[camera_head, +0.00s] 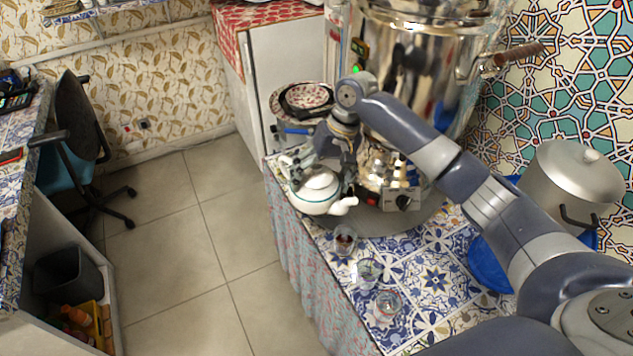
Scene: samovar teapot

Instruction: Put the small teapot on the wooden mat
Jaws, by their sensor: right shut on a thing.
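The small white teapot (315,192), with a dark rim line and a spout pointing right, is at the left edge of the tiled counter, in front of the large samovar. My right gripper (330,160) comes down from above behind it and is shut on it. The arm and the teapot hide the fingertips, so the exact grip spot is unclear. I cannot tell whether the teapot's bottom touches the counter. I cannot make out the wooden mat. My left gripper is out of view.
The big shiny samovar (420,60) stands on a round grey base (405,222). Small glasses (368,272) stand near the counter's front edge. A lidded pot (572,180) and a blue item (486,268) are at the right. Patterned bowls (305,97) are behind the gripper.

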